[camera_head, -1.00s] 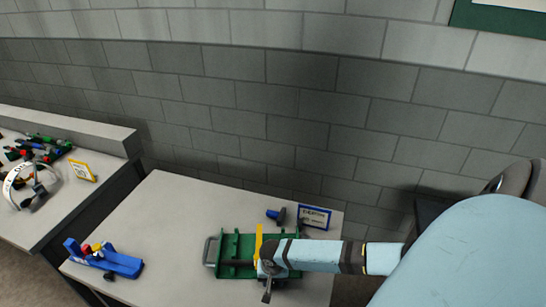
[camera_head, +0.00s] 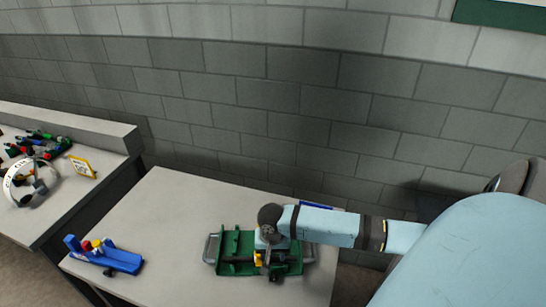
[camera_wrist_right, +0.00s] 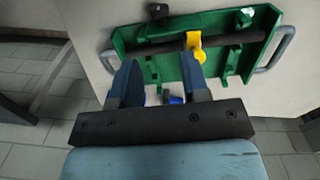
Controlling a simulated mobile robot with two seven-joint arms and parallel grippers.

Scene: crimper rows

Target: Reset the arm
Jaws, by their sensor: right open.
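My right gripper (camera_wrist_right: 160,78) is open in the right wrist view, its two dark blue fingers apart with nothing gripped between them. In the head view my right arm comes in from the right, and its wrist hides part of the green fixture (camera_head: 233,241). The fixture lies on the table with a metal handle at each end. It also shows in the right wrist view (camera_wrist_right: 150,66), with a dark bar along it and a yellow lever (camera_wrist_right: 194,44) on the bar, just beyond the fingers. My left gripper is not in view.
A blue holder (camera_head: 104,257) with red and yellow parts stands at the table's (camera_head: 165,215) left. A blue-framed sign (camera_head: 316,206) is mostly hidden behind my arm.

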